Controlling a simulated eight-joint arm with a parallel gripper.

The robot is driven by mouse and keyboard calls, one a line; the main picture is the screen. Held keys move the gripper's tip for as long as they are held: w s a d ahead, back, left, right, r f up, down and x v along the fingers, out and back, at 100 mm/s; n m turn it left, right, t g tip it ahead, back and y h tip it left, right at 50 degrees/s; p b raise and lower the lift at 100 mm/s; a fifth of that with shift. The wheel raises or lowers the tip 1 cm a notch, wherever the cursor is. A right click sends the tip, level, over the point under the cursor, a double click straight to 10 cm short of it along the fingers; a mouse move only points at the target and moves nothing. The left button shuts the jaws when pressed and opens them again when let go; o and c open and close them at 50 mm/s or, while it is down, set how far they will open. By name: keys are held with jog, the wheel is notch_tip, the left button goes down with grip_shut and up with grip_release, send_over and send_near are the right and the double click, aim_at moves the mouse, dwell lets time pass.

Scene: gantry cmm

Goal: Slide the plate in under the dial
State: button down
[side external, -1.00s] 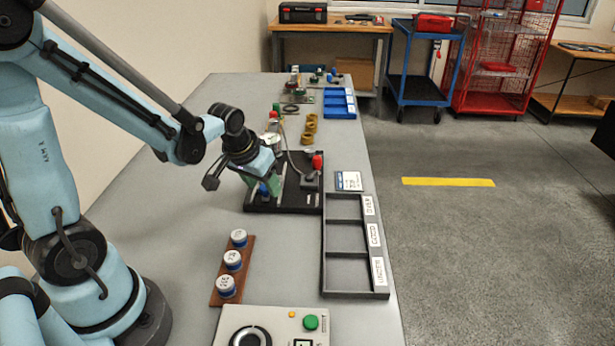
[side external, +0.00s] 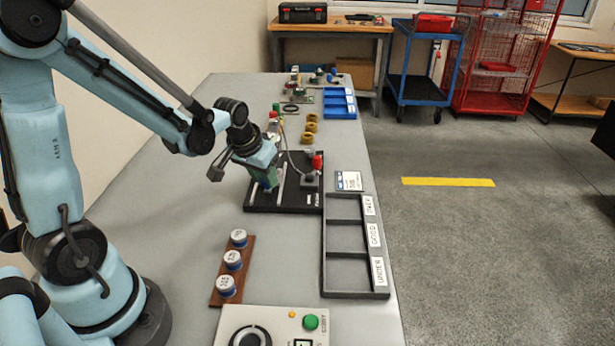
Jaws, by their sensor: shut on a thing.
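My gripper (side external: 268,184) is low over the black fixture base (side external: 300,208), fingers pointing down, near its left part. It is shut on a small piece, taken to be the plate, which is mostly hidden by the fingers. The plate's outline and its exact contact with the base cannot be made out. The dial is mostly hidden behind my wrist, so the gap between it and the plate cannot be judged. A red-topped part (side external: 317,163) with a cable stands on the right side of the base.
A dark tray with three labelled compartments (side external: 326,250) lies right of centre. A brown rack (side external: 218,298) holds three round white-topped pieces. A control box (side external: 228,326) is at the front. Brass rings (side external: 311,127) and a blue tray (side external: 340,117) lie beyond the fixture.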

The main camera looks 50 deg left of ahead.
jog(key=shift+w+a, duration=0.7)
jog(key=shift+w, duration=0.05)
jog(key=c, duration=0.8)
grip_release()
jog(key=shift+c, duration=0.2)
jog(key=shift+s+r, duration=0.1)
jog(key=shift+r, duration=0.05)
jog(key=v, duration=1.1)
jog(key=shift+s+r, duration=0.2)
jog(key=shift+r, duration=0.15)
jog(key=shift+d, duration=0.1)
jog(key=s+d+m+t, duration=0.1)
jog(key=s+d, duration=0.1)
jog(key=d, duration=0.3)
jog(key=s+d+f+m+t+h, duration=0.1)
jog(key=s+d+m+t, duration=0.1)
jog(key=d, duration=0.4)
jog(key=shift+s+f+m, duration=0.3)
jog(key=shift+s, duration=0.35)
